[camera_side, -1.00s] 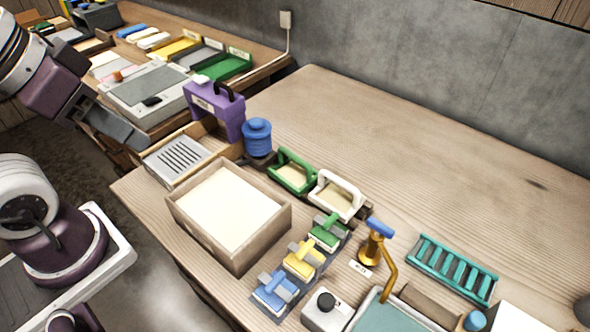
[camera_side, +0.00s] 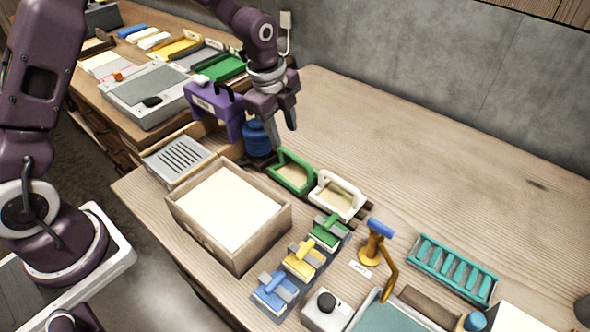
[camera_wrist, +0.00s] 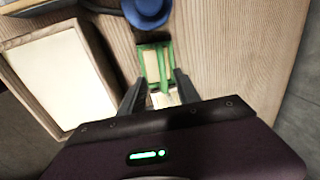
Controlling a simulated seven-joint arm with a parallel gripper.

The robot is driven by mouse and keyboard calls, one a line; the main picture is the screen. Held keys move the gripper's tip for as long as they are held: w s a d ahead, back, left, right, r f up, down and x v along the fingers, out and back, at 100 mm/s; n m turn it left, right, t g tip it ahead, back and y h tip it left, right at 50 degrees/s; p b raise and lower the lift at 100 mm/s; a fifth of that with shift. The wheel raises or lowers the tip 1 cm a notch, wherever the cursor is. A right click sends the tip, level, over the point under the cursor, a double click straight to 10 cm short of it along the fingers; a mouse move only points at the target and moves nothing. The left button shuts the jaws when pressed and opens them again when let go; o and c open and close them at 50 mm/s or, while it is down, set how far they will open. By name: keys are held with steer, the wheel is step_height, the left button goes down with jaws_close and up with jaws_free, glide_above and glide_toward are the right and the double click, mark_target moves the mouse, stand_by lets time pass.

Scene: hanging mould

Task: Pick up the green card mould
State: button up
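The green card mould (camera_side: 291,173) is a small green frame with a raised handle and a cream inside. It sits on the bench between the blue round pot (camera_side: 256,138) and a white mould (camera_side: 337,196). In the wrist view the green mould (camera_wrist: 154,62) lies ahead of and between my fingers. My gripper (camera_side: 282,138) is open and empty, above and behind the green mould in the side view, apart from it. In the wrist view my gripper's (camera_wrist: 158,88) two dark fingers are spread, and the white mould (camera_wrist: 163,98) shows partly between them.
A wooden tray with a cream sheet (camera_side: 183,223) stands left of the moulds. A purple box (camera_side: 213,110) is behind the pot. Green, yellow and blue handled blocks (camera_side: 302,262) stand in front. The bench to the right and back is clear.

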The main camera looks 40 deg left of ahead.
mark_target(291, 153)
steer(key=shift+m, duration=0.5)
steer(key=x, duration=0.9)
steer(key=shift+w+d+f, duration=0.15)
steer(key=shift+w+f, duration=0.1)
jaws_close()
